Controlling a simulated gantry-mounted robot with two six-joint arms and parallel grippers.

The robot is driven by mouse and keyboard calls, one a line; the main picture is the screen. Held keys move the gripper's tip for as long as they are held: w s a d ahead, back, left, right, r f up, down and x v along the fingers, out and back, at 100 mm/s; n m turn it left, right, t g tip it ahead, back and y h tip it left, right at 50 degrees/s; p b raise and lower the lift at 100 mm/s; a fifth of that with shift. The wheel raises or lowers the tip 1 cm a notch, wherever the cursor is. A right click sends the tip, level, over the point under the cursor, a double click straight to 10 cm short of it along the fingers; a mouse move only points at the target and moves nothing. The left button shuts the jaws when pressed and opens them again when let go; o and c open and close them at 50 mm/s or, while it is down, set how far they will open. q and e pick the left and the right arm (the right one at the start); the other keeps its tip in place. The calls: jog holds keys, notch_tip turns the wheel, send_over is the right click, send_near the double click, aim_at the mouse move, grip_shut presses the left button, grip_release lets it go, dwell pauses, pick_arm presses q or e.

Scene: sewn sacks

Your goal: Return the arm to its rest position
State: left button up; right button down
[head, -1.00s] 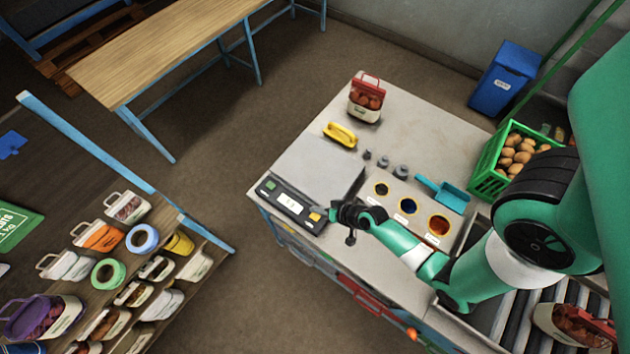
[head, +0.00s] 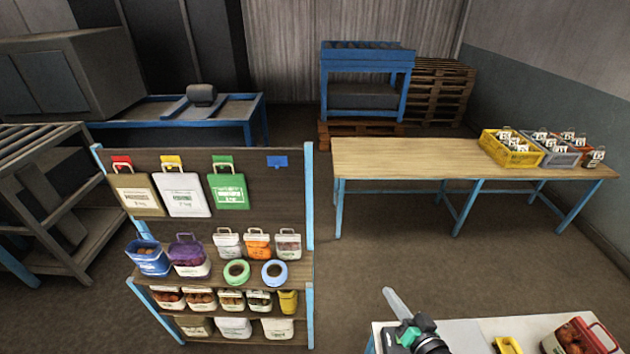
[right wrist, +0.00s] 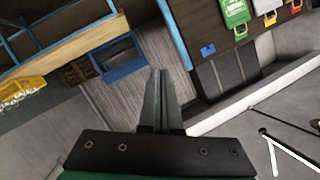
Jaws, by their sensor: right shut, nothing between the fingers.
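My right gripper (head: 388,292) shows at the bottom of the head view, just right of centre. Most of the right arm is below the head view. My left gripper is not in view.
A shelf rack (head: 250,172) with sacks, tubs and tape rolls stands at the left. A wooden table (head: 400,158) with a yellow crate (head: 508,160) stands behind. A red-topped sack (head: 580,340) and a yellow item (head: 507,345) are on the worktop. Floor between is clear.

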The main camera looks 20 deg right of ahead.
jog(key=w+a+r+n+t+y, duration=0.15)
jog(key=a+r, duration=0.25)
jog(key=r, duration=0.8)
jog(key=w+a+r+n+t+y, duration=0.1)
jog(key=a+r+n+t, duration=0.15)
jog(key=r, duration=0.95)
jog(key=w+a+r+n+t+y, duration=0.1)
jog(key=a+r+n+t, duration=0.3)
jog(key=r, duration=0.8)
jog(key=s+a+r+t, duration=0.1)
jog(key=s+r+t, duration=0.1)
jog(key=s+r, duration=0.4)
jog(key=s+a+r+t, duration=0.1)
jog(key=s+r+t, duration=0.1)
jog(key=s+r, duration=0.5)
notch_tip(320, 180, up, 6)
jog(key=shift+s+a+r, duration=0.1)
jog(key=shift+s+a, duration=0.05)
jog(key=shift+h, duration=0.25)
